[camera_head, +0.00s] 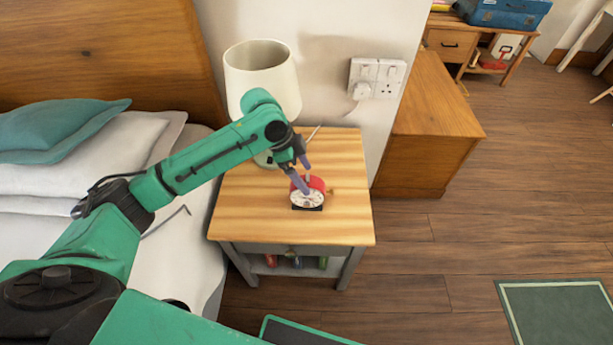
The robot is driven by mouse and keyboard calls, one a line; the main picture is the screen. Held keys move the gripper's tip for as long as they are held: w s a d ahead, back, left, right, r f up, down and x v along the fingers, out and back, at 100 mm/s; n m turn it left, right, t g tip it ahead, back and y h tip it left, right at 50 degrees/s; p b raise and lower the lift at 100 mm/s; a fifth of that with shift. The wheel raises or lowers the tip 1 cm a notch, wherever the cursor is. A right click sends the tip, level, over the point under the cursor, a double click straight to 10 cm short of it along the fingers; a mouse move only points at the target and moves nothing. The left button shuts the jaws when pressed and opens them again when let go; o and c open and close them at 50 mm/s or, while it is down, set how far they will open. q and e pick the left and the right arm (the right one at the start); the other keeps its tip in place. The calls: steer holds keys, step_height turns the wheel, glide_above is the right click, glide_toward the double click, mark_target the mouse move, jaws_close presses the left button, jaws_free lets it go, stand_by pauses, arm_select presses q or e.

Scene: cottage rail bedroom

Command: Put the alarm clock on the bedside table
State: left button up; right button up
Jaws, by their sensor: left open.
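The red alarm clock (307,199) with a white face stands upright on the wooden top of the bedside table (240,218). It sits right of the middle of the tabletop. My left gripper (304,182) comes down from above, with its fingers open at the clock and partly covering it. I cannot tell whether the fingertips touch it. My right gripper is not in view.
A lamp with a cream shade (262,75) stands at the back of the bedside table, partly behind my arm. The bed with pillows (90,155) is at left. A wooden cabinet (425,130) stands at right. The tabletop's front is clear.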

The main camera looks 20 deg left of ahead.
arm_select(q)
steer(key=v, duration=1)
steer(key=shift+p, duration=0.45)
steer(key=shift+a+r, duration=0.1)
steer(key=shift+s, duration=0.1)
